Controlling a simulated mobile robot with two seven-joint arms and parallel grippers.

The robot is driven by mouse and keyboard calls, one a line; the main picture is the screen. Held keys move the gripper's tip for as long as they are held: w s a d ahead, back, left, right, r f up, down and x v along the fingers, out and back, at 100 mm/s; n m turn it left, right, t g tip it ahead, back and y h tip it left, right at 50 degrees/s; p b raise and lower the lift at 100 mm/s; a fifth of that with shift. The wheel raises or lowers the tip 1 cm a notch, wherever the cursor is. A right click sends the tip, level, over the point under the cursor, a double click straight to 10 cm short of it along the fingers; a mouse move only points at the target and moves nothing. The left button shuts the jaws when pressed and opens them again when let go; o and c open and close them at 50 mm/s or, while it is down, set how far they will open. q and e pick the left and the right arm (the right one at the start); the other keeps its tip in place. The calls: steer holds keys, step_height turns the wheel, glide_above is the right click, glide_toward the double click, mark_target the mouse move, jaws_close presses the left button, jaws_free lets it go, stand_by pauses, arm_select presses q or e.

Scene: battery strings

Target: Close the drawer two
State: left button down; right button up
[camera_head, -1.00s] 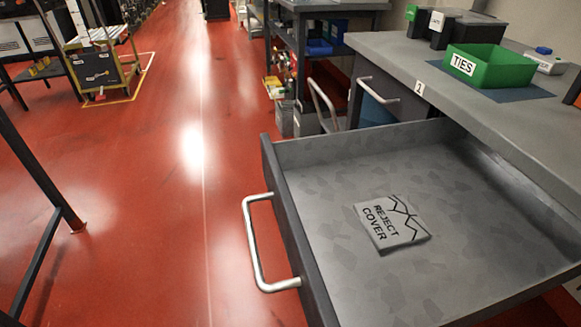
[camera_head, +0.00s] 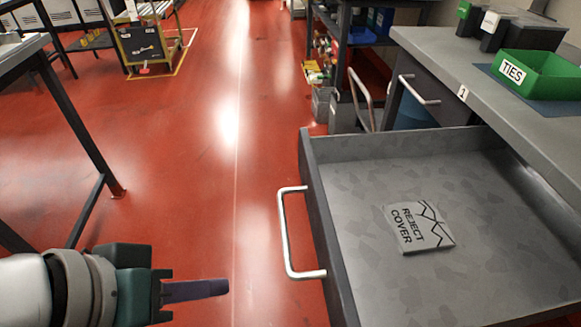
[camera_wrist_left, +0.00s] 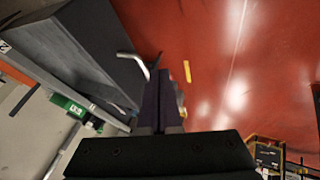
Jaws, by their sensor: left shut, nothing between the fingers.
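A grey drawer (camera_head: 343,225) stands pulled out from the workbench in the right half of the head view. Its silver bar handle (camera_head: 287,232) faces left, towards the aisle. A grey "REJECT COVER" plate (camera_head: 420,227) lies inside it. My left gripper (camera_head: 226,287) is at the lower left, left of the handle and apart from it, shut and empty, pointing right. In the left wrist view its dark fingers (camera_wrist_left: 160,98) are together, with a silver handle (camera_wrist_left: 132,65) and a dark grey drawer or cabinet face (camera_wrist_left: 70,45) at upper left. My right gripper is not in view.
The bench top (camera_head: 450,50) holds a green TIES bin (camera_head: 535,75) on a blue mat. A dark-legged table (camera_head: 75,125) stands at left. Red floor lies open between table and drawer.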

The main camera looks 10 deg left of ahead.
arm_select(q)
steer(key=w+d+f+b, duration=0.2)
steer(key=w+d+f, duration=0.2)
steer(key=d+f, duration=0.1)
steer(key=shift+d, duration=0.6)
steer(key=shift+w+d, duration=0.1)
